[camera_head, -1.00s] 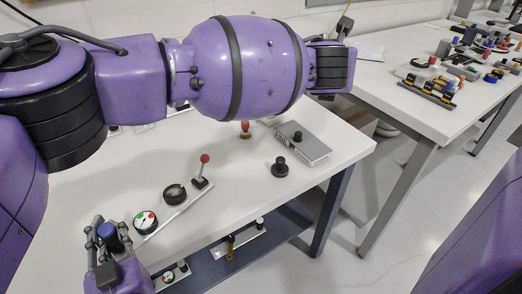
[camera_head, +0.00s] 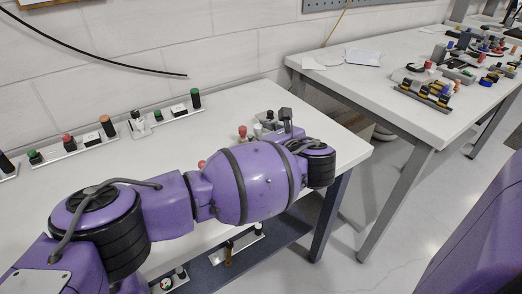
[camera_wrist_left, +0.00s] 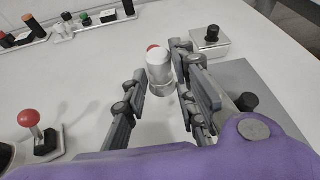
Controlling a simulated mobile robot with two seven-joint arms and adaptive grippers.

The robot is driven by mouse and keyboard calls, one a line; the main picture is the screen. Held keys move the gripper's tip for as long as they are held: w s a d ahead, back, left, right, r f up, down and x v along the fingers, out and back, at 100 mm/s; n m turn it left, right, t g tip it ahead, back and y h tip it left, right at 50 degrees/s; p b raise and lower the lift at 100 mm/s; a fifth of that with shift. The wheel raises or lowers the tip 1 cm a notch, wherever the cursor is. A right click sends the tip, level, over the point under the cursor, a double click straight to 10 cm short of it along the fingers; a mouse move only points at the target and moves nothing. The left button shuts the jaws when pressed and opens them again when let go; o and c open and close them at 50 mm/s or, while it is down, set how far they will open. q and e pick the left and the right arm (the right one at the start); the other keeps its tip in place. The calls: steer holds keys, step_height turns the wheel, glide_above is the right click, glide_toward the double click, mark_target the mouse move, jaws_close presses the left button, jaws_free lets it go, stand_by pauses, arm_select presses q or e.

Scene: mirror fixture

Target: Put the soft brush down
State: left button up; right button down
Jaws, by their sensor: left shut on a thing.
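The soft brush, seen as a white cylinder (camera_wrist_left: 159,68) with a ring near its lower end, is between the fingers of my left gripper (camera_wrist_left: 160,84) in the left wrist view. That gripper is shut on it. The fingers are spread by its width, and their tips are over the white table. In the head view my left gripper (camera_head: 284,117) shows only partly, behind my own arm. Most of the brush is hidden there. Whether the brush touches the tabletop cannot be told. My right gripper is not in view.
A small box with a black knob (camera_wrist_left: 211,35) and a grey plate with a black knob (camera_wrist_left: 246,101) are to the right. A red-ball lever (camera_wrist_left: 30,119) stands left. The white tabletop (camera_wrist_left: 90,75) is clear in between.

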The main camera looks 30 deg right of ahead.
arm_select(q)
steer(key=shift+f, duration=2.15)
